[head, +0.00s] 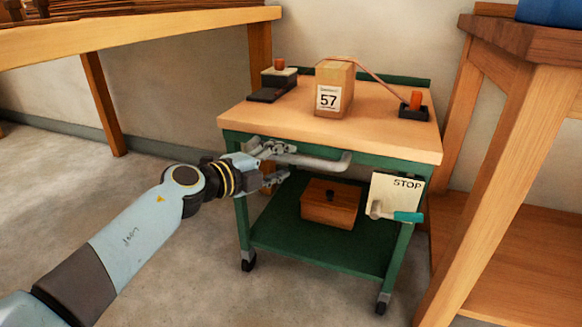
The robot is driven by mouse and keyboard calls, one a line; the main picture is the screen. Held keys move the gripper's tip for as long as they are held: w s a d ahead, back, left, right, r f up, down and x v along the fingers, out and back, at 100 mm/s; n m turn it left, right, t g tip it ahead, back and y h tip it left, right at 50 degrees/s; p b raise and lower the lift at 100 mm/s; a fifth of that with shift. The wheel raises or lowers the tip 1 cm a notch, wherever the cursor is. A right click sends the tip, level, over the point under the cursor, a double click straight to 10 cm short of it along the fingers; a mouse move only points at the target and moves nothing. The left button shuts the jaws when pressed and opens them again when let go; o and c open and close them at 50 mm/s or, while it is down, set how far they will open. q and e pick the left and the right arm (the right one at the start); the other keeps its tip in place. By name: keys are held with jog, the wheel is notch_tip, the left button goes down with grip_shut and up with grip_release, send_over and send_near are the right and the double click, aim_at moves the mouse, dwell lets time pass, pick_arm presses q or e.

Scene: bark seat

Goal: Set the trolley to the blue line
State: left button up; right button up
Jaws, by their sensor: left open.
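The trolley (330,136) has a pale wooden top, a green frame, a green lower shelf and dark castors. It stands between two wooden tables. A grey bar handle (325,161) runs along its front, just under the top. My left gripper (282,165) is open at the left end of this handle, with one finger at the bar's height and one lower. I cannot tell whether it touches the bar. A STOP plate (396,190) with a teal-gripped lever (405,216) is at the trolley's front right. No blue line shows. My right gripper is out of view.
On the trolley top stand a box marked 57 (334,90), a dark block with an orange knob (279,73) and another orange-knobbed piece (414,106). A wooden box (330,203) sits on the shelf. The right table (510,150) is close beside it. Floor in front is clear.

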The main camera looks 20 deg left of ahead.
aim_at(286, 161)
pick_arm(q)
jog(key=shift+f+b+x, duration=0.25)
jog(key=shift+b+x, duration=0.15)
jog(key=shift+x, duration=0.85)
jog(key=shift+w+d+r, duration=0.1)
jog(key=shift+w+d, duration=0.1)
jog(key=shift+w, duration=0.2)
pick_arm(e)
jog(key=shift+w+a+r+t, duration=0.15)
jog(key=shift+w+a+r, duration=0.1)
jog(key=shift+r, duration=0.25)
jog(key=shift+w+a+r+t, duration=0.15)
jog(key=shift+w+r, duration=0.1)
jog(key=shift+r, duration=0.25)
pick_arm(q)
jog(key=shift+c, duration=0.3)
grip_shut()
